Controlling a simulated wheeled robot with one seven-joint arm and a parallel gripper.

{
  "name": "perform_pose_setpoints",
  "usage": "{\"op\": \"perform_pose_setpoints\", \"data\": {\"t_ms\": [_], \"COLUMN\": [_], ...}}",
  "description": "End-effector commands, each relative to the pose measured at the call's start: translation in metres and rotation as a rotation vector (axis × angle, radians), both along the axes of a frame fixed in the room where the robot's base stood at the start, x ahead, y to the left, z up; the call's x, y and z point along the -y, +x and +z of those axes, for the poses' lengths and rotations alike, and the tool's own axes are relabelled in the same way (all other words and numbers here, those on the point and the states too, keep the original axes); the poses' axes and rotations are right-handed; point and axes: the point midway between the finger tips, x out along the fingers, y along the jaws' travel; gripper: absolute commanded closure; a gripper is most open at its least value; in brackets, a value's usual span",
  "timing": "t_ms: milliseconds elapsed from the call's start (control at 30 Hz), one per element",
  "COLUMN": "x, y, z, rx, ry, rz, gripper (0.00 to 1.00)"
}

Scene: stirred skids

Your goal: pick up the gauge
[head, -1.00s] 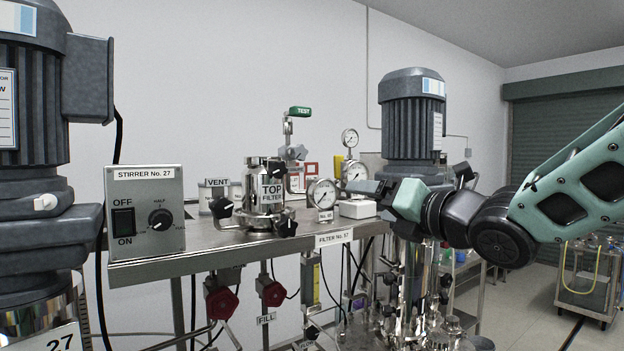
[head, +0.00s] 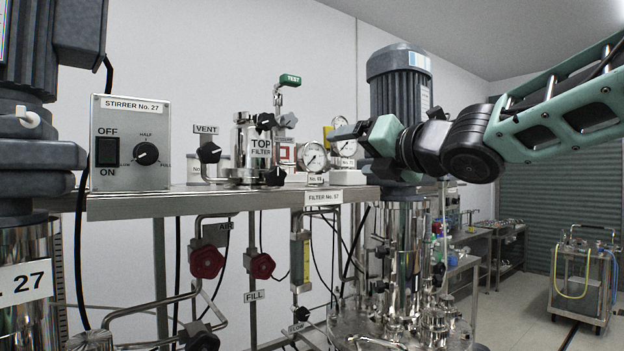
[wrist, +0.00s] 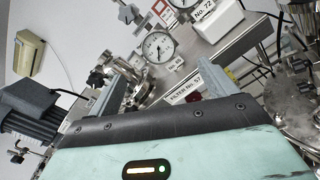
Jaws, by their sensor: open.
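A round white-faced gauge (head: 314,157) with a metal rim stands upright on a small labelled base near the front edge of the steel shelf (head: 230,204). In the wrist view the gauge (wrist: 158,46) shows beyond and between the two fingers. My gripper (head: 344,131) is open and empty, just right of and above the gauge in the head view, apart from it. In the wrist view my gripper (wrist: 165,85) has its fingers spread wide. A second gauge (head: 346,147) on a white box labelled No. 72 (wrist: 222,26) stands to the right, partly hidden by my gripper.
The top filter vessel (head: 252,150) stands close left of the gauge, with black knobs. A stirrer box (head: 132,145) is further left. A large grey motor (head: 399,85) rises right behind my gripper. Valves and pipes hang below the shelf.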

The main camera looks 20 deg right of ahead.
Motion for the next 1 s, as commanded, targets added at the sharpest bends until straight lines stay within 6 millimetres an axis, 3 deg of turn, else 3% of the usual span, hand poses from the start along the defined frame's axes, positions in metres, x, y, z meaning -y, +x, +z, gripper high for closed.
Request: {"op": "perform_pose_setpoints", "data": {"t_ms": [400,667,1000], "x": [-0.026,-0.033,-0.052], "y": [0.078,0.096,0.136], "z": [0.0,0.0,-0.001], "rx": [-0.002,-0.002,0.0], "ry": [0.001,0.001,0.001], "rz": [0.0,0.0,0.0], "gripper": [0.16,0.16,0.16]}}
